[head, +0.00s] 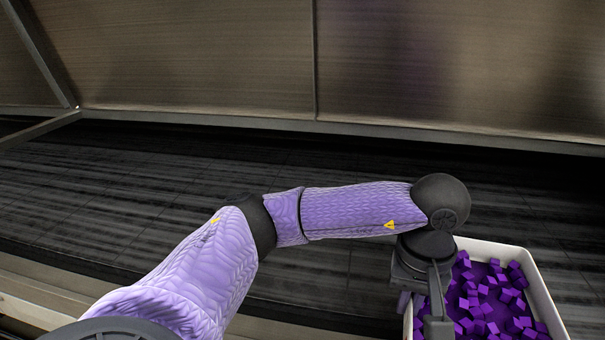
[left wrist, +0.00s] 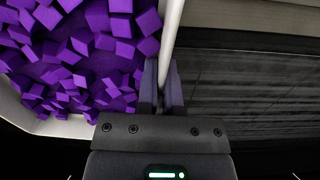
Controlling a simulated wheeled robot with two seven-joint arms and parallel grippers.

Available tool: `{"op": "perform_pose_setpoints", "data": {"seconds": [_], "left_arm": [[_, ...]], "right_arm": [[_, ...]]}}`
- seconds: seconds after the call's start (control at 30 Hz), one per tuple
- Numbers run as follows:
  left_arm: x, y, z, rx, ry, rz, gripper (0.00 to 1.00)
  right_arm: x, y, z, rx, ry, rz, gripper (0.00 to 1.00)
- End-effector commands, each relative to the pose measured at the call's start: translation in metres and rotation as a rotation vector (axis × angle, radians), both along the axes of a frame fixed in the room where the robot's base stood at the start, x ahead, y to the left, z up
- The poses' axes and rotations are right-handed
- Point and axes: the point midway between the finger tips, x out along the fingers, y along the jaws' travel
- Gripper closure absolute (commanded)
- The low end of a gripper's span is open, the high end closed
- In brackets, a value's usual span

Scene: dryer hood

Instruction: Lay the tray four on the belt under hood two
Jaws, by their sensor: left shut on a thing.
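A white tray (head: 548,300) filled with small purple cubes shows at the lower right of the head view, its near part cut off by the frame. My left gripper (head: 425,310) is at its left side. In the left wrist view the two fingers (left wrist: 161,85) are closed on the tray's thin white rim (left wrist: 172,22), with the cubes left of it. The dark belt (head: 130,200) runs across the head view and shows right of the rim in the wrist view (left wrist: 245,90). I cannot tell the tray's height over the belt. No tray or hood number is legible.
Brown metal hood panels (head: 200,60) hang over the far side of the belt, with a lower edge beam (head: 350,128). A slanted frame post (head: 40,50) stands at the far left. A pale ledge (head: 50,295) borders the near side. The belt's left stretch is clear.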

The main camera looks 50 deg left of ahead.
Motion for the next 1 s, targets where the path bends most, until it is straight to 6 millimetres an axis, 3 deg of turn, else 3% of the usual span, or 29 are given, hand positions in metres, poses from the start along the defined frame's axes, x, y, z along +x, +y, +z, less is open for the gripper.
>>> {"op": "perform_pose_setpoints", "data": {"seconds": [0.27,0.6,0.77,1.0], "left_arm": [[0.021,0.039,0.008,-0.002,-0.003,0.568,1.00],[0.039,0.102,0.018,-0.002,-0.004,1.422,1.00],[0.040,0.117,0.019,-0.001,-0.002,1.638,1.00],[0.040,0.120,-0.031,0.002,0.000,1.680,1.00]], "right_arm": [[-0.001,0.000,0.001,0.001,0.002,0.000,0.41],[-0.001,0.001,0.001,0.002,0.001,0.000,0.41],[-0.001,0.001,0.001,0.002,0.000,0.000,0.41],[-0.002,0.002,-0.010,0.003,0.004,-0.001,0.41]]}}
